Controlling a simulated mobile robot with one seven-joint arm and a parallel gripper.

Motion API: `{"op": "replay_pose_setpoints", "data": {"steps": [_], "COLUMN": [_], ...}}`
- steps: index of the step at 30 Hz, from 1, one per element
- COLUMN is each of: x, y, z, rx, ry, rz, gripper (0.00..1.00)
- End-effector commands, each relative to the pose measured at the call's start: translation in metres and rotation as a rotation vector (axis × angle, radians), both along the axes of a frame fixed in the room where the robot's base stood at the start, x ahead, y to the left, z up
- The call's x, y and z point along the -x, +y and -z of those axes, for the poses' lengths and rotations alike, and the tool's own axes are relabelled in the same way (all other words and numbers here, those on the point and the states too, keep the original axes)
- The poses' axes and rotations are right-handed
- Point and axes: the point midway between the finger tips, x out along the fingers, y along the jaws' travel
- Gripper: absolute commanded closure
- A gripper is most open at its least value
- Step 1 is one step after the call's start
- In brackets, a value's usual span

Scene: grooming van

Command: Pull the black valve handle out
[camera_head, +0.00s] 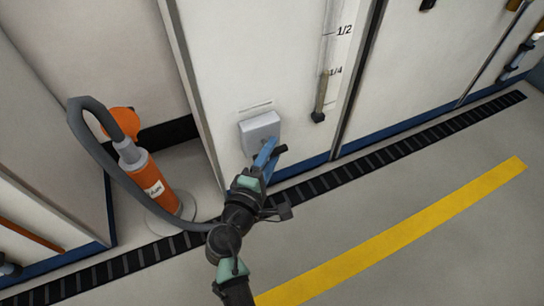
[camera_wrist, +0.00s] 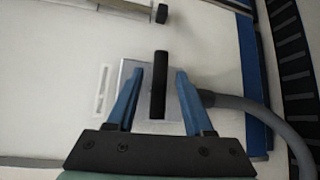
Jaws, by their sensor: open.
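The black valve handle (camera_wrist: 158,88) is a narrow upright bar in the wrist view, in front of a light grey box (camera_wrist: 127,72) on the white wall panel. My gripper (camera_wrist: 159,74) is open, with one blue finger on each side of the handle and a visible gap on both sides. The gripper also shows in the head view (camera_head: 268,150). Whether the fingertips reach the handle's depth is hard to tell.
A grey hose (camera_head: 93,143) runs from an orange canister (camera_head: 155,185) at left toward the box, passing behind my arm. A level gauge (camera_head: 334,60) is on the panel above right. A black floor grating (camera_head: 400,150) runs along the wall; the floor by the yellow stripe (camera_head: 400,232) is clear.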

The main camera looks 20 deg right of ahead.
Motion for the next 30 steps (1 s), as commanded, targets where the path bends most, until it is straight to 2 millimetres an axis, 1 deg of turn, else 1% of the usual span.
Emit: {"op": "replay_pose_setpoints", "data": {"steps": [3,11,12,14,18,20,21,30], "x": [-0.0050,-0.0060,-0.0059,-0.0059,-0.0058,-0.0058,-0.0058,-0.0058], "y": [-0.0051,-0.0060,-0.0059,-0.0058,-0.0057,-0.0057,-0.0057,-0.0054], "z": [0.0011,0.0004,0.0004,0.0005,0.0005,0.0005,0.0005,0.0005], "rx": [-0.002,-0.001,-0.001,-0.001,-0.001,-0.001,-0.001,-0.001], "ry": [-0.002,-0.001,-0.001,-0.001,-0.001,-0.001,-0.001,-0.001], "rz": [0.001,0.000,0.000,0.000,0.000,0.000,0.000,0.000], "gripper": [0.48,0.48,0.50,0.61,0.86,0.97,1.00,1.00]}}
